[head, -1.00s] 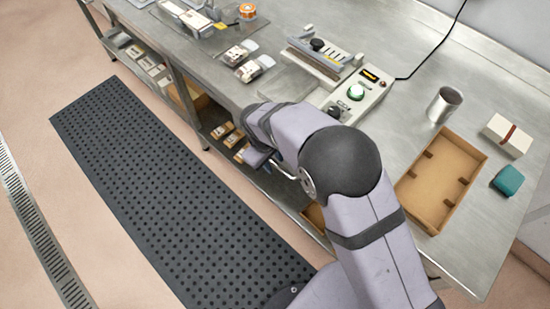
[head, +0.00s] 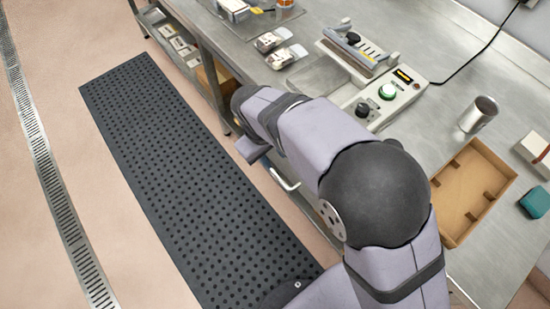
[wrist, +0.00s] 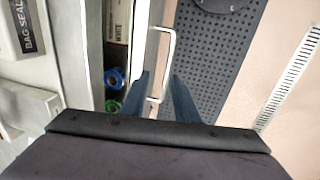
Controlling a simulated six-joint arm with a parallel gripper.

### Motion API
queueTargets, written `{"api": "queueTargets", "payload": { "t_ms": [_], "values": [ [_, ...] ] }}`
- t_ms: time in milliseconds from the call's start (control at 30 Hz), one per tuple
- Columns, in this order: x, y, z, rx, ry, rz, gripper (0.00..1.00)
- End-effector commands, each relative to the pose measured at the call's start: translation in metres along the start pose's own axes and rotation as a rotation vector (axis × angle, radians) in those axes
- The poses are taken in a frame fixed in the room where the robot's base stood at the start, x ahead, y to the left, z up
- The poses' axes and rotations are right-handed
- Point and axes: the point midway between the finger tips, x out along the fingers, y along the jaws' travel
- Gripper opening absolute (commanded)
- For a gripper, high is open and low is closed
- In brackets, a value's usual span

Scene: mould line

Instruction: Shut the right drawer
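In the wrist view an open drawer (wrist: 140,42) shows a narrow strip of its inside, with a blue roll (wrist: 114,78), a green roll (wrist: 112,106) and a label. Its pale bar handle (wrist: 168,62) stands out from the front. My gripper (wrist: 161,77) has its two dark blue fingers apart, with part of the handle between the fingertips in this view. I cannot tell whether they touch it. In the head view the handle (head: 285,180) shows below my arm, which hides most of the drawer and the fingers.
A black perforated mat (head: 190,170) covers the floor in front.

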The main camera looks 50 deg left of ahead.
Motion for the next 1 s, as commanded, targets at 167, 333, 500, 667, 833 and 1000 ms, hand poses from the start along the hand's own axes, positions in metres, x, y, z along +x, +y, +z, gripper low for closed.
{"api": "queueTargets", "payload": {
  "t_ms": [167, 333, 500, 667, 833, 1000],
  "values": [
    [-0.002, 0.000, 0.000, -0.011, 0.000, 0.000, 0.28],
    [-0.002, 0.000, 0.000, -0.013, 0.000, 0.000, 0.28],
    [-0.001, -0.004, -0.001, -0.021, 0.001, 0.000, 0.00],
    [-0.004, -0.036, -0.010, -0.085, 0.023, 0.001, 0.00],
    [-0.019, -0.096, -0.021, -0.208, 0.076, 0.003, 0.00],
    [-0.028, -0.149, -0.009, -0.371, 0.097, 0.041, 0.00]
  ]
}}
